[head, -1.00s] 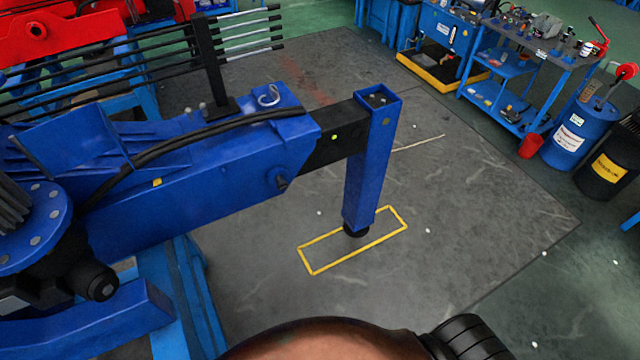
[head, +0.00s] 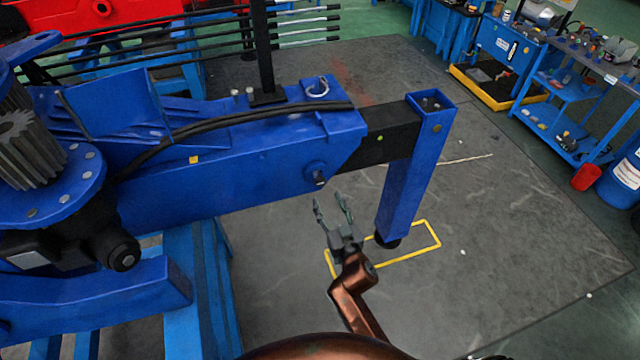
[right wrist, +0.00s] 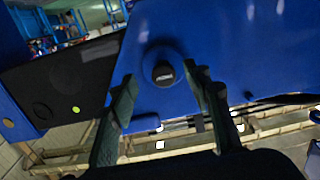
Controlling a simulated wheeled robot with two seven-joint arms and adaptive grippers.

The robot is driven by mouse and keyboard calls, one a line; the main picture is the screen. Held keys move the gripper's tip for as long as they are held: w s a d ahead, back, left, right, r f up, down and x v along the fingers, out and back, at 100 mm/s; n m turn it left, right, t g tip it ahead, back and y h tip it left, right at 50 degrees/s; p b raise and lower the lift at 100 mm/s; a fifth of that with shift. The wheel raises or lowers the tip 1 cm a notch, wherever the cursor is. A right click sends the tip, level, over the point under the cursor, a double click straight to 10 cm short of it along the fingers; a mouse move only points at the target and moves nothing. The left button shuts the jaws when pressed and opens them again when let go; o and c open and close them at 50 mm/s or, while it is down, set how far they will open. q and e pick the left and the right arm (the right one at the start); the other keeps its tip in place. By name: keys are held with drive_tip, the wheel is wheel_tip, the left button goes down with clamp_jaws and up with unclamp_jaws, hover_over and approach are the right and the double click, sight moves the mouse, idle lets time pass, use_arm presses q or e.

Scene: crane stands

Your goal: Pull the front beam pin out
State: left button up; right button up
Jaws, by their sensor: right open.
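The blue crane beam (head: 240,165) runs across the head view, with a black inner beam (head: 390,135) coming out of its right end. The front beam pin (head: 319,177) shows as a small dark head in a round blue boss low on the beam's near side. In the right wrist view the pin's black round head (right wrist: 163,73) sits between my fingers, farther off against the blue face. My right gripper (head: 333,200) is open and empty, just below and to the right of the pin, apart from it; its fingers (right wrist: 160,90) point at the beam. My left gripper is not in view.
A blue outrigger leg (head: 408,185) stands close to the right of my right gripper, above a yellow floor outline (head: 430,238). A black hose (head: 240,116) lies along the beam. Open floor (head: 500,220) lies to the right.

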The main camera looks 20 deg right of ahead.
sight(321, 183)
drive_tip(key=w, duration=0.2)
drive_tip(key=w+r, duration=0.1)
drive_tip(key=w, duration=0.2)
drive_tip(key=w+r, duration=0.1)
drive_tip(key=w, duration=0.1)
drive_tip(key=shift+w+a, duration=0.15)
drive_tip(key=shift+w, duration=0.2)
drive_tip(key=shift+c, duration=0.3)
clamp_jaws()
